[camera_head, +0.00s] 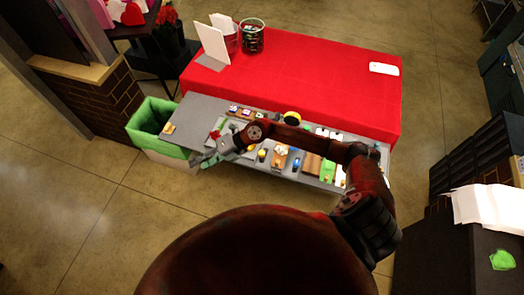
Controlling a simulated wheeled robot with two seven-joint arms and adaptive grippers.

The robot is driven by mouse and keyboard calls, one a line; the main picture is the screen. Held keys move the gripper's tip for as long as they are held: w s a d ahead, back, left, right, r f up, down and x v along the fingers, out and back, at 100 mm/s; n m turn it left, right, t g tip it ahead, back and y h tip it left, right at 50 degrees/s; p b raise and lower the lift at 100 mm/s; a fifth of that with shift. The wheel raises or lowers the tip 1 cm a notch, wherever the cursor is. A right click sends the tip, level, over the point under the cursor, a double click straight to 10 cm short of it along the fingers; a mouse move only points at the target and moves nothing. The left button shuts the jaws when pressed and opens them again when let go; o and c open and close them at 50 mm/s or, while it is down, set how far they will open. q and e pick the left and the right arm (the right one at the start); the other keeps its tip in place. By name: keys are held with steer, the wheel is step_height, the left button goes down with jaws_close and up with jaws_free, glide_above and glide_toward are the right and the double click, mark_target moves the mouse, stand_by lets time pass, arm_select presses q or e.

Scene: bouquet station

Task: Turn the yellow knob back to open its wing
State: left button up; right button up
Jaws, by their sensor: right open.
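A grey workbench (190,112) stands in front of the red table and carries many small items. A round yellow thing with a dark edge (292,118) sits at its back edge. A smaller yellow spot (262,155) shows near the front edge, just right of my right gripper. I cannot tell which of these is the yellow knob, and no wing can be made out. My right arm crosses over the bench from the right. My right gripper (206,160) is open, pointing left near the bench's front left part. My left gripper is not in view.
A green-lined bin (152,122) stands at the bench's left end. The red-covered table (320,75) behind holds a white card, a dark basket (251,36) and a white object (384,69). A dark cabinet with paper (490,206) stands at right. Floor in front-left is clear.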

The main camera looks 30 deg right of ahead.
steer(key=w+d+f+n+g+h, duration=0.1)
steer(key=d+f+h, duration=0.25)
steer(key=d, duration=0.25)
steer(key=d+f+g+h, duration=0.1)
steer(key=d+f+h, duration=0.25)
steer(key=d, duration=0.35)
steer(key=g+h, duration=0.2)
steer(key=h, duration=0.2)
glide_above(262, 152)
step_height(262, 152, down, 2)
steer(key=shift+m, duration=0.3)
step_height(262, 152, down, 7)
steer(key=shift+r+p, duration=0.2)
steer(key=shift+p, duration=0.7)
steer(key=shift+f, duration=0.4)
steer(key=shift+c, duration=0.3)
jaws_close()
